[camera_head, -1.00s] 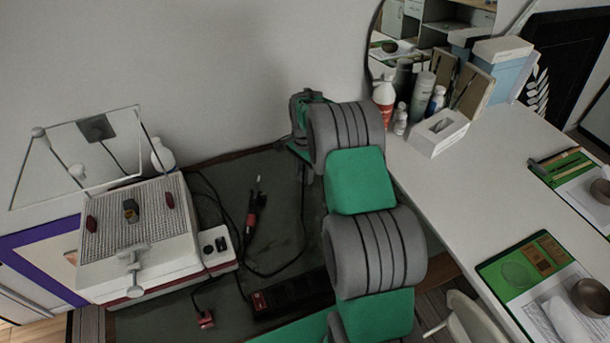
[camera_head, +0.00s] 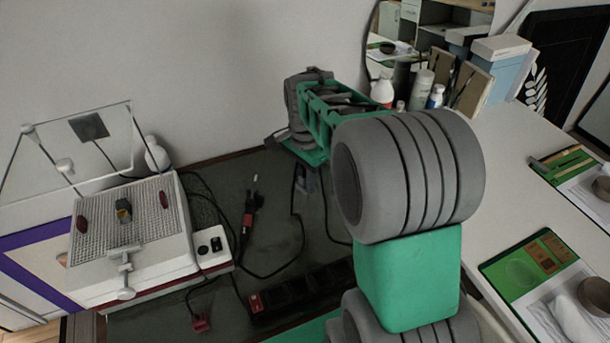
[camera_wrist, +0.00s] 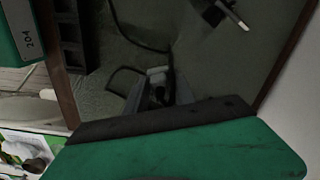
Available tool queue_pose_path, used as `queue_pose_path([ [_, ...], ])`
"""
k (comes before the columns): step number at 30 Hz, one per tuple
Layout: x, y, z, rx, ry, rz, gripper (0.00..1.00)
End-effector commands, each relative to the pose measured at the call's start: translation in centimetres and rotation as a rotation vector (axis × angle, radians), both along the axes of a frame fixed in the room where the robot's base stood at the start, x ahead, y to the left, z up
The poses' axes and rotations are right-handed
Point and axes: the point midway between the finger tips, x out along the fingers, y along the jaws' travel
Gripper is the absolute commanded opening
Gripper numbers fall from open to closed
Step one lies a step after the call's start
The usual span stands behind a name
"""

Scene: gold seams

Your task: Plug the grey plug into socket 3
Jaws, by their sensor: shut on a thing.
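My gripper (camera_head: 306,182) hangs low over the dark green bench top, beyond the power strip. In the wrist view my gripper (camera_wrist: 157,92) is shut on a small grey piece, which I take to be the grey plug (camera_wrist: 157,72); a black cable runs from it. The head view barely shows the plug. The black power strip (camera_head: 300,288) lies at the front of the bench, with a red end at its left. Part of its row of sockets shows in the wrist view (camera_wrist: 74,35); I cannot read socket numbers. The plug is apart from the strip.
A red plug (camera_head: 201,322) lies left of the strip. A dark tool with a red part (camera_head: 249,215) and loose cables lie mid-bench. A white perforated station (camera_head: 125,235) stands left. A white table (camera_head: 480,200) with bottles and boxes is right; the wall is behind.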

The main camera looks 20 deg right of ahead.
Motion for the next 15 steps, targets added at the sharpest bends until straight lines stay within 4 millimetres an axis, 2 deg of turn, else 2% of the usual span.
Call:
queue_pose_path([
  [10, 0.0, 0.2, 0.1, 0.0, 0.0, 0.026, 0.0],
  [13, -0.4, 1.2, 0.7, 0.0, -0.002, 0.167, 0.0],
  [15, -0.9, 2.4, 1.3, -0.001, -0.001, 0.345, 0.0],
])
